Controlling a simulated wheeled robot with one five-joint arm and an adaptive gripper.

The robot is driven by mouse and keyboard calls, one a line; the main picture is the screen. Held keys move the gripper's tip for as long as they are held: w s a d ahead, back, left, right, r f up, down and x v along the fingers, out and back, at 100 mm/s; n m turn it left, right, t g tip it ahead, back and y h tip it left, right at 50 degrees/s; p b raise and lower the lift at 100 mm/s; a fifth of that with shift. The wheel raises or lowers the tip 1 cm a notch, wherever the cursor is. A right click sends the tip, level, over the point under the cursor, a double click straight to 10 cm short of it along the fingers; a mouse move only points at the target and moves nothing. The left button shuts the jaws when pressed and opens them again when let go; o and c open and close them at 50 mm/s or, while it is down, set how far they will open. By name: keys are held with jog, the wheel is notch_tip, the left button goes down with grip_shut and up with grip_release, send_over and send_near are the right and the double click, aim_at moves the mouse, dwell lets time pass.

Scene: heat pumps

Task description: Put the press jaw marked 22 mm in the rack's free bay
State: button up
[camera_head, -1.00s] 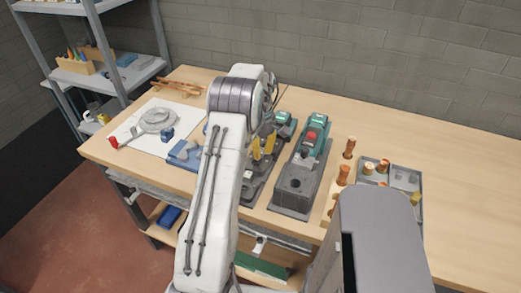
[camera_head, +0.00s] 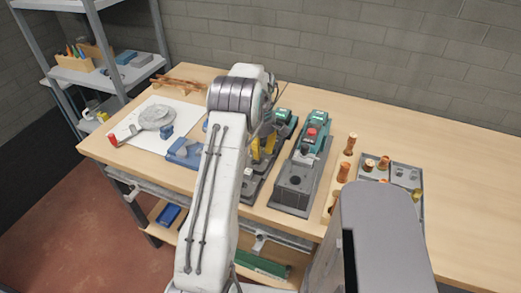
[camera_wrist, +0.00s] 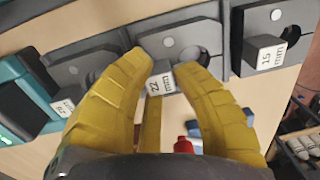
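The press jaw marked 22 (camera_wrist: 160,84) shows in the wrist view as a grey block with a white label. It sits between the tips of my gripper (camera_wrist: 163,66), whose yellow fingers stand on either side of it. I cannot tell whether they press on it. In the head view my gripper (camera_head: 264,148) is low over the dark grey holders, partly behind my arm. A jaw marked 15 (camera_wrist: 264,52) is to the right in the wrist view. Another labelled jaw (camera_wrist: 63,107) is to the left, its number hard to read. I cannot make out a free bay.
Copper fittings (camera_head: 343,172) and a grey tray (camera_head: 404,176) are farther right. Blue blocks (camera_head: 184,151) and a white sheet (camera_head: 150,127) lie left. The bench's far right is clear.

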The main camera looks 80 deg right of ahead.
jog(key=o, duration=0.4)
notch_tip(320, 180, up, 12)
jog(key=w+a+r+n+h, duration=0.1)
jog(key=w+a+r, duration=0.25)
jog(key=w, duration=0.55)
jog(key=w+a+r, duration=0.3)
jog(key=w+a, duration=0.1)
jog(key=w, duration=0.4)
jog(key=w+a+r, duration=0.3)
jog(key=w+a, duration=0.6)
jog(key=a, duration=0.4)
jog(key=w+a+n+t, duration=0.1)
jog(key=w+a+t, duration=0.15)
jog(key=a, duration=1.65)
jog(key=shift+n+t, duration=0.4)
jog(key=shift+t, duration=0.35)
jog(key=s+a+f, duration=0.1)
jog(key=s+a, duration=0.1)
jog(key=a, duration=0.1)
jog(key=s+a+f, duration=0.1)
jog(key=s+a, duration=0.2)
jog(key=a, duration=0.1)
jog(key=s+a+f, duration=0.2)
jog(key=s+a, duration=0.1)
jog(key=a, duration=0.1)
jog(key=shift+s+a, duration=0.25)
